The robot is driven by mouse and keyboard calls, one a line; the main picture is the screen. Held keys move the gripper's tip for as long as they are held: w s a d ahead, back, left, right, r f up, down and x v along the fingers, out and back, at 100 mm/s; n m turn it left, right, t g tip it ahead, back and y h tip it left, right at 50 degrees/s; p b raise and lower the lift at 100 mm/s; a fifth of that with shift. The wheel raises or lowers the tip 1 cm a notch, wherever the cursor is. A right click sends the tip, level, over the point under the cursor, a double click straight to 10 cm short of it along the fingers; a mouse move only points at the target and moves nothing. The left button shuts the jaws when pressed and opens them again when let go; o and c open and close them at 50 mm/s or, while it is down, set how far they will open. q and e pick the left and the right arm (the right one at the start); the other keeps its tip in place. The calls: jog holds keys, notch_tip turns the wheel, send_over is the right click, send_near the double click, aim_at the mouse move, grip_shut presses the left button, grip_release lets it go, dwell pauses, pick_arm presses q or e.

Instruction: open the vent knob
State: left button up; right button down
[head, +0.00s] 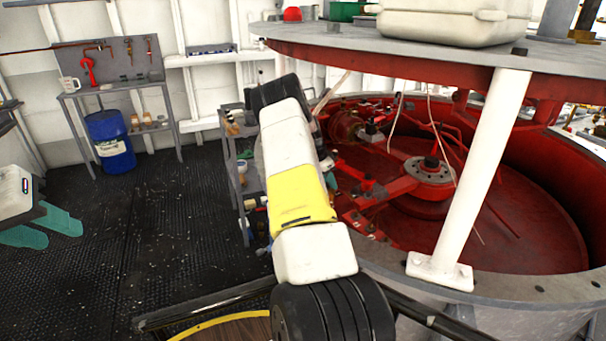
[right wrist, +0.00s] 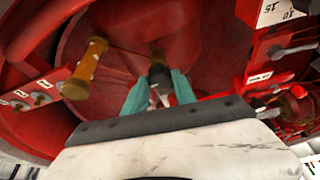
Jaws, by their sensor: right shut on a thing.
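In the right wrist view, the two teal fingers of my right gripper (right wrist: 158,92) are closed around a small dark knob (right wrist: 160,74) in front of a round red housing. Whether this is the vent knob I cannot read from any label. The fingers hide part of its sides and base. In the head view my right arm reaches up toward the red machine, and I cannot make out its gripper there. My left gripper (head: 43,229), at the far left of the head view, has its teal fingers apart and nothing between them.
A brass-coloured handle (right wrist: 85,68) stands left of the gripped knob. In the head view, a white post (head: 480,170) rises from the machine's rim. A blue drum (head: 110,140) stands under a bench. Dark floor is clear at left.

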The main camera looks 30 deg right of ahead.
jog(key=n, duration=0.2)
jog(key=n+t, duration=0.1)
jog(key=n, duration=0.1)
jog(key=shift+s+r+t, duration=0.1)
jog(key=shift+s+t, duration=0.05)
jog(key=shift+t, duration=0.15)
jog(key=n, duration=0.2)
jog(key=n+t+y, duration=0.1)
jog(key=n, duration=0.1)
jog(key=shift+s+d+n+t, duration=0.1)
jog(key=shift+d+n+t, duration=0.05)
jog(key=shift+n+t, duration=0.15)
jog(key=n+t+y, duration=0.1)
jog(key=n, duration=0.3)
jog(key=shift+d, duration=0.1)
jog(key=shift+n+t+y, duration=0.3)
jog(key=shift+n+y, duration=0.6)
jog(key=shift+n, duration=1.3)
jog(key=c, duration=1)
grip_release()
jog(key=shift+c, duration=0.2)
